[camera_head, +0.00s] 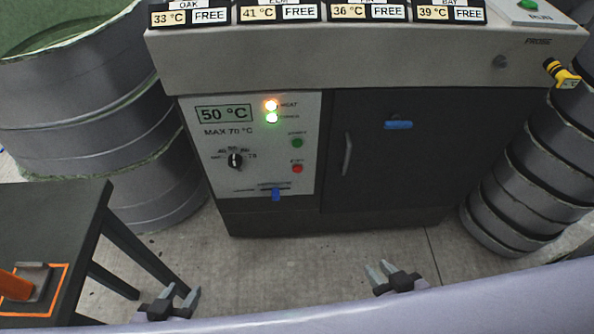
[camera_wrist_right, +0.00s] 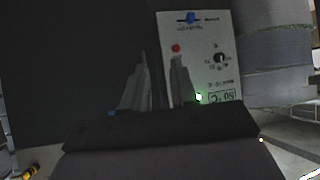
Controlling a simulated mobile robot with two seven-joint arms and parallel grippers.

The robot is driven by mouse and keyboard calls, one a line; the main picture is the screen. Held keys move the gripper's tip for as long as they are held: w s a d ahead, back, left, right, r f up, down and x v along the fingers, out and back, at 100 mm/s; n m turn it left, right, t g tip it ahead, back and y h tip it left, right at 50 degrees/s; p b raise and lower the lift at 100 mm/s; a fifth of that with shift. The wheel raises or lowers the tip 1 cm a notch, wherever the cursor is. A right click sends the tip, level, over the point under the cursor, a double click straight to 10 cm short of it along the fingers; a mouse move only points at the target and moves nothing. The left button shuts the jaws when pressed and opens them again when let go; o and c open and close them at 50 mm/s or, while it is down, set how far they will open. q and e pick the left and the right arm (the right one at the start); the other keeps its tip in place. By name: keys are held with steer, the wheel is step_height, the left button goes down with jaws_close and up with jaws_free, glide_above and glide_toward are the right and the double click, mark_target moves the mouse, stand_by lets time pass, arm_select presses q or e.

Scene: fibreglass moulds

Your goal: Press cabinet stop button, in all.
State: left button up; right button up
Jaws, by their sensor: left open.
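The dark cabinet (camera_head: 390,185) stands ahead with a white control panel (camera_head: 215,160). A small red button (camera_head: 297,168) sits low on the panel's right side, below a green button (camera_head: 297,142); their labels are too blurred to read surely. The red button also shows in the right wrist view (camera_wrist_right: 176,48), where the panel appears upside down. My left gripper (camera_head: 180,293) is open and empty, low in front of the cabinet. My right gripper (camera_head: 381,271) is open and empty, below and right of the panel, apart from it. The green button is hidden in the wrist view.
The panel has a 50 °C display (camera_head: 224,114), lit lamps (camera_head: 271,105), a knob (camera_head: 235,160) and a blue slider (camera_head: 276,194). The cabinet door has a handle (camera_head: 348,155) and blue latch (camera_head: 398,125). A dark table (camera_head: 50,215) stands left; round moulds flank the cabinet.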

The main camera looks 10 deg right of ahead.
jaws_close()
stand_by(1.4)
